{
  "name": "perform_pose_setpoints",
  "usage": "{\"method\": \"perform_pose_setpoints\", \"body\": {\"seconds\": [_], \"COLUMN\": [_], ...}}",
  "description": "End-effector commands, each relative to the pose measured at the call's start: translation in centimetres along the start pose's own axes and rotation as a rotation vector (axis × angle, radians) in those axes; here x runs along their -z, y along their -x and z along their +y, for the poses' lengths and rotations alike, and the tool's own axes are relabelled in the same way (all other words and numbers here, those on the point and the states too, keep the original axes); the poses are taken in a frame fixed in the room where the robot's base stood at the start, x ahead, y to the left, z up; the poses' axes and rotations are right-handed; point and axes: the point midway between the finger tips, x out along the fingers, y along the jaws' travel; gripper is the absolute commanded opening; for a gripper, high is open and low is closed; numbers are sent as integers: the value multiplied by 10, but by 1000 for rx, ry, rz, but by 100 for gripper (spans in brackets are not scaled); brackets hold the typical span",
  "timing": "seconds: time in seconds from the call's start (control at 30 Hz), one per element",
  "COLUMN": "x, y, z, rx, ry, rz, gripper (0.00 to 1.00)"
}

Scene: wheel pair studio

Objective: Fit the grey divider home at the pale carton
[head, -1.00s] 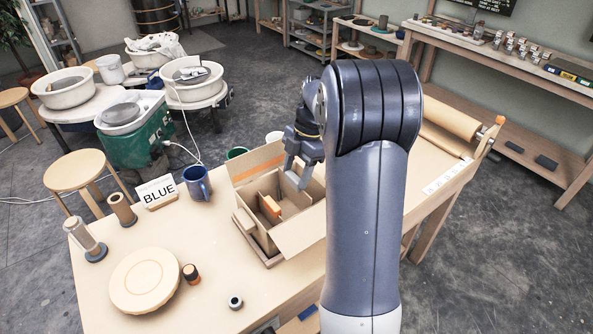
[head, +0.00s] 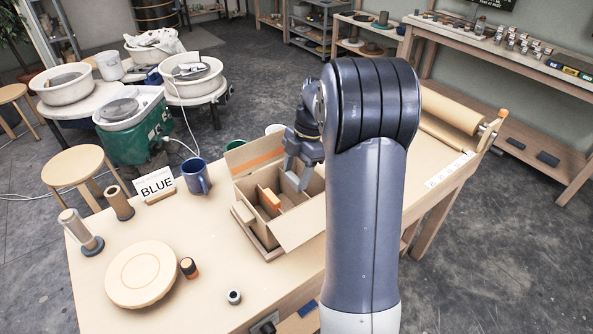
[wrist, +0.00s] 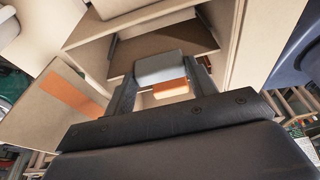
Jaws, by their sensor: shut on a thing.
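The pale carton (head: 300,228) stands open on the table, with inner walls forming compartments and an orange block (head: 269,200) inside. My gripper (head: 297,172) is over the far right part of the carton, its tips at the opening. In the wrist view the gripper (wrist: 160,82) is shut on the grey divider (wrist: 160,67), which lies between the two fingers. An orange piece (wrist: 173,88) shows just beside the divider. The carton's walls (wrist: 178,22) surround the view ahead. The divider's lower edge is hidden, so I cannot tell whether it touches a slot.
A blue mug (head: 195,178) and a BLUE sign (head: 156,186) stand left of the carton. A carton flap with an orange stripe (wrist: 70,93) stands close to my gripper.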

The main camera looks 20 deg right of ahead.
Motion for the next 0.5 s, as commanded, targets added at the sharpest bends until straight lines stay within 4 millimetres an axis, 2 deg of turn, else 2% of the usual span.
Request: {"method": "perform_pose_setpoints", "body": {"seconds": [0.5], "x": [-2], "y": [-6], "z": [0], "rx": [0], "ry": [0], "rz": [0], "gripper": [30]}}
